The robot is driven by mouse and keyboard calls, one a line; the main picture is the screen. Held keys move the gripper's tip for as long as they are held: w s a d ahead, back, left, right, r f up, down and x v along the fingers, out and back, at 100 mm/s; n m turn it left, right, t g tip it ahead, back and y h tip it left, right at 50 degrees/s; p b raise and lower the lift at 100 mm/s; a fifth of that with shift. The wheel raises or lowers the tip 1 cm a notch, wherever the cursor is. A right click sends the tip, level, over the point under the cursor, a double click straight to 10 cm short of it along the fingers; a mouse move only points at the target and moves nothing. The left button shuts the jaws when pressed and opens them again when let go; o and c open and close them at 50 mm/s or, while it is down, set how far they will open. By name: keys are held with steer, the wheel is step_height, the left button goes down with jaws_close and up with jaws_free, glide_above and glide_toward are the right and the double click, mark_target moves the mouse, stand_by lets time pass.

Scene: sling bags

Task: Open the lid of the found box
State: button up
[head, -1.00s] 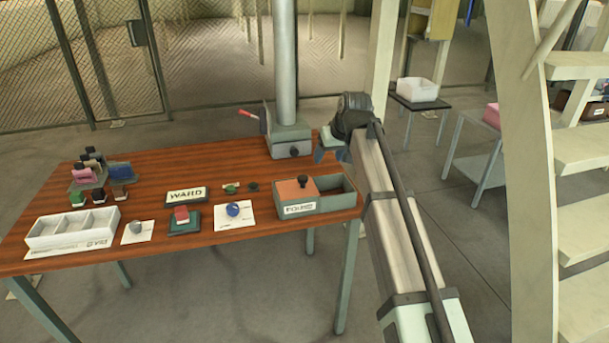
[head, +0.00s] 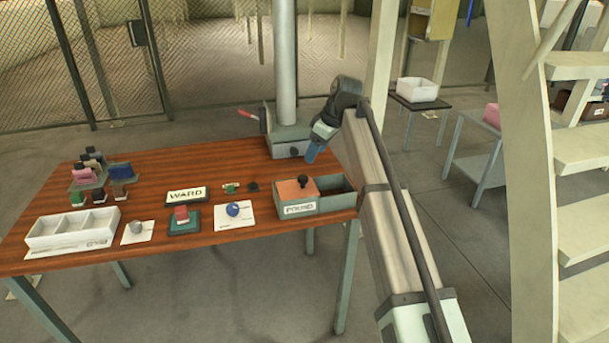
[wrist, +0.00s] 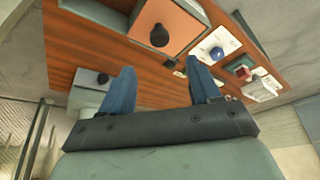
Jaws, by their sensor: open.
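The found box (head: 328,203) is a grey-green box with a "FOUND" label at the right end of the wooden table. Its orange-brown lid (head: 292,189) covers the left part, and the right part is uncovered. A dark round knob (head: 303,181) stands on the lid. In the wrist view the lid (wrist: 176,22) and its knob (wrist: 159,36) show at the top, beyond the fingers. My gripper (head: 311,156) is above and behind the box, apart from it. In the wrist view its two blue fingers (wrist: 164,88) are spread with nothing between them.

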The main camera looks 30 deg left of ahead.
mark_target(303, 177)
steer(key=x, duration=1.1)
steer(key=shift+c, duration=0.3)
jaws_close()
